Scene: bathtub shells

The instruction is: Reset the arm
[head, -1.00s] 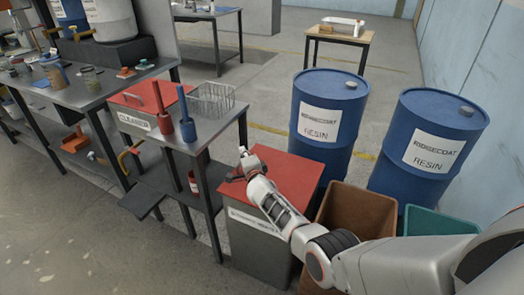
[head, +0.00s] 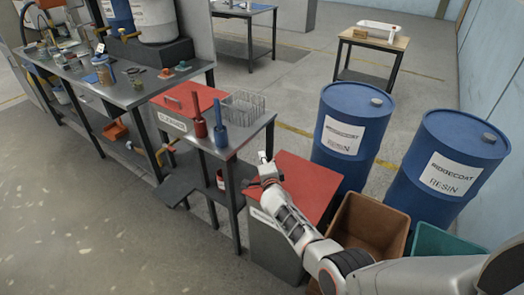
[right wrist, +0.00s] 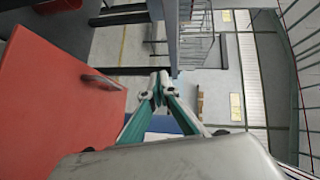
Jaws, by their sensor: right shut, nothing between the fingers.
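My right arm (head: 300,232) reaches in from the lower right in the head view. Its gripper (head: 265,160) is over the left edge of a red-lidded grey bin (head: 303,180). In the right wrist view the gripper's fingertips (right wrist: 158,82) meet, with nothing between them. The red lid (right wrist: 50,85) with its dark handle fills the left of that view. My left gripper is not in view.
A metal table (head: 255,128) with red and blue tools and a wire basket (head: 243,105) stands close left of the gripper. Two blue resin drums (head: 345,150) and open brown (head: 365,228) and green (head: 440,243) bins stand right. Floor at lower left is clear.

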